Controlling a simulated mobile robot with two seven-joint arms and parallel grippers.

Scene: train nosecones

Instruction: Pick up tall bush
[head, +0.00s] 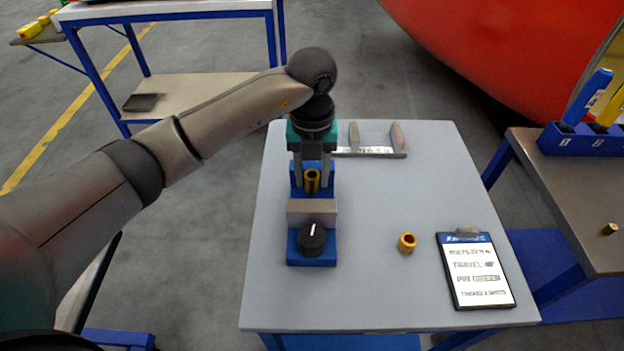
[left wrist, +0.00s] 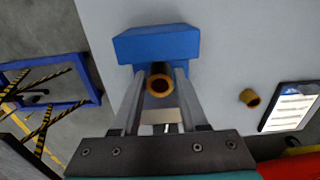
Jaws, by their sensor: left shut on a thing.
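The tall bush (head: 312,182) is a brass, hollow cylinder at the blue fixture (head: 318,257) on the grey table. My left gripper (head: 311,172) reaches down over the fixture from above, with a finger on each side of the bush. In the left wrist view the bush (left wrist: 159,86) sits between the two fingers (left wrist: 158,78), its open end facing the camera, and the gripper is shut on it. I cannot tell whether its lower end still rests in the fixture. My right gripper is not in view.
Another brass bush (head: 407,243) stands on the table, right of the fixture. A clipboard (head: 475,270) lies at the front right. A side table (head: 585,190) at right carries a small brass piece (head: 609,229).

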